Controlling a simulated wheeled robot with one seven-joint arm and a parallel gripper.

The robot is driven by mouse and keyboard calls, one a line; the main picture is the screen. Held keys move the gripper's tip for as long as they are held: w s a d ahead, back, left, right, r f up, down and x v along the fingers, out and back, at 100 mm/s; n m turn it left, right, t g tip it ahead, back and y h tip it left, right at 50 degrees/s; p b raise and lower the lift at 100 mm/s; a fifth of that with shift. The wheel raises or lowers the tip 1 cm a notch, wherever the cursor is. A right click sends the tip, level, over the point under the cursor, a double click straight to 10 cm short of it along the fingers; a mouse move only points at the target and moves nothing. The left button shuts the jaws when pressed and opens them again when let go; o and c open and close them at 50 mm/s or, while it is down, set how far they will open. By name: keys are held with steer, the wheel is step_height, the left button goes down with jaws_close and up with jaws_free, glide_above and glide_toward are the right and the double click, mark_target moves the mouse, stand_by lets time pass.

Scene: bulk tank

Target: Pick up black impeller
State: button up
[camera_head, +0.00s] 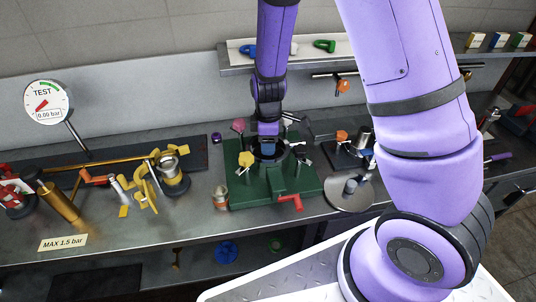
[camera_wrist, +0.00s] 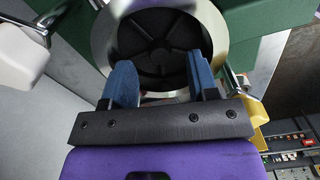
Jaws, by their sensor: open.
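The black impeller (camera_wrist: 157,36) shows in the wrist view as a dark disc with radial vanes. It sits inside a round metal housing (camera_wrist: 101,40) with a pale rim. My gripper (camera_wrist: 160,82) has its blue fingers apart, at the near side of the housing opening, with nothing between them. The fingers overlap the lower edge of the opening; whether they touch it I cannot tell. In the head view my gripper (camera_head: 268,148) points down over the green fixture (camera_head: 240,188) and hides most of the housing and the impeller.
Yellow and red handles (camera_head: 290,202) stand around the fixture. A brass pipe assembly (camera_head: 110,168) and a gauge (camera_head: 50,102) are to the left. A round grey plate (camera_head: 348,200) lies to the right. A shelf (camera_head: 235,66) runs behind my arm.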

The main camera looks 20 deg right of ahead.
steer(key=shift+f, duration=1.25)
jaws_close()
steer(key=shift+r, duration=0.1)
